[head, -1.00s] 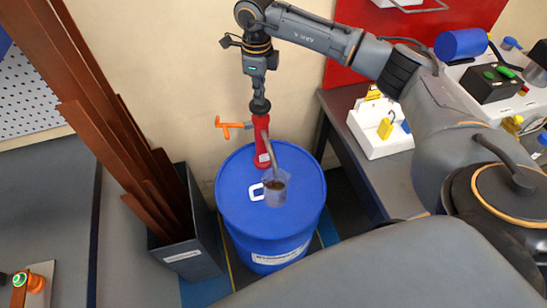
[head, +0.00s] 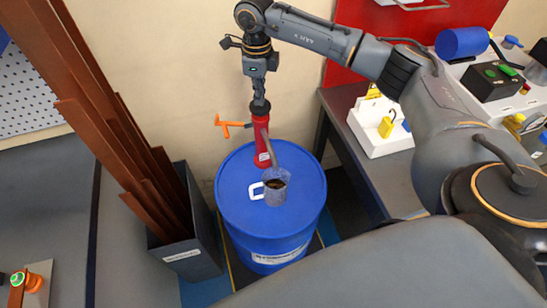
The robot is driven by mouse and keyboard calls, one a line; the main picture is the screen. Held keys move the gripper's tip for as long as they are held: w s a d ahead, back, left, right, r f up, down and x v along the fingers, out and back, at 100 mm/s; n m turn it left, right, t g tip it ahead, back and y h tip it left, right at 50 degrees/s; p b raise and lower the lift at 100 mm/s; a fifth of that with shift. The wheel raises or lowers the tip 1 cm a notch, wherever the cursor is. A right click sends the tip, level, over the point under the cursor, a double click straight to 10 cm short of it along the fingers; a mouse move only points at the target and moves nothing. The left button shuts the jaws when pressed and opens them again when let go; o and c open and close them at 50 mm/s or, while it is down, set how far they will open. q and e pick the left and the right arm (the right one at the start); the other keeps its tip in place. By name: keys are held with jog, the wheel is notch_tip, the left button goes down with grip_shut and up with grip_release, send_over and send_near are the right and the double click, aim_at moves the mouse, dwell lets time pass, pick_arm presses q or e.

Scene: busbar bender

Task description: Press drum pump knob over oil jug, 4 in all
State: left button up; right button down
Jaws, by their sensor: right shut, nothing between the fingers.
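A blue drum (head: 235,205) stands on the floor at the middle. My right gripper (head: 261,107) points down, shut and empty, at the top of the pump. The gripper hides the knob, and I cannot tell if they touch. My left gripper is not in view.
A dark bin (head: 190,255) with tall copper-brown bars (head: 120,140) stands left of the drum. A grey table (head: 372,165) with a white tray (head: 385,138) is at the right. A beige wall is close behind the pump.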

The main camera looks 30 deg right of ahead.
jog(key=shift+s+f, duration=0.1)
jog(key=shift+r+p, duration=2.2)
jog(key=shift+r, duration=1.45)
jog(key=shift+r, duration=0.1)
notch_tip(320, 180, up, 6)
jog(key=p, duration=0.3)
jog(key=shift+p, duration=0.3)
